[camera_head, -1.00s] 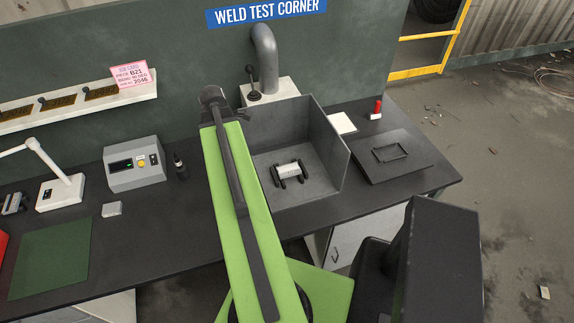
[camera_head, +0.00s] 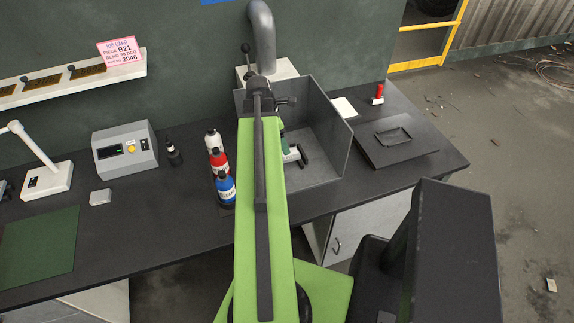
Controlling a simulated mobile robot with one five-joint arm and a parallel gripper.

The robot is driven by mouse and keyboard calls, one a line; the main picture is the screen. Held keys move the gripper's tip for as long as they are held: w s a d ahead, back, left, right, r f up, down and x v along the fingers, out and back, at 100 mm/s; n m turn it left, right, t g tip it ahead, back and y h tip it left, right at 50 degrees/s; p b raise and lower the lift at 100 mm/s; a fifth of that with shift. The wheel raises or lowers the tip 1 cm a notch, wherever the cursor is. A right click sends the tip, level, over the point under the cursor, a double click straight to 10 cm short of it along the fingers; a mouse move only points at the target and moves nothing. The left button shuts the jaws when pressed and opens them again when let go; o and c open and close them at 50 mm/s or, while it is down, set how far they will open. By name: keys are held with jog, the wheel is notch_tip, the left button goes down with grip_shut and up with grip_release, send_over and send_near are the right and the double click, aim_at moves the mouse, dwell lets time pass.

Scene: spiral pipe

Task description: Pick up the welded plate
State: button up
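A small pale metal piece (camera_head: 292,155) with dark supports sits on the floor of the open-topped grey booth (camera_head: 325,165). I take it to be the welded plate, but cannot confirm it. My green arm crosses in front and hides its left part. A bit of green shows just above it, which seems to be part of my arm. My gripper's fingers are hidden behind the arm, so I cannot see whether they touch the piece.
Red, white and blue bottles (camera_head: 219,168) stand close left of my arm. A grey box with a display (camera_head: 125,150) is further left. The booth's walls rise around the piece. A dark plate with a wire frame (camera_head: 393,140) lies to the right.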

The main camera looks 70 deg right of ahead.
aim_at(295, 155)
jog(key=b+x, duration=0.1)
jog(key=x, duration=0.1)
jog(key=shift+f, duration=0.35)
jog(key=shift+r, duration=0.1)
jog(key=b+x, duration=0.5)
jog(key=shift+w+d, duration=0.1)
jog(key=shift+d, duration=0.05)
jog(key=shift+c, duration=0.2)
grip_shut()
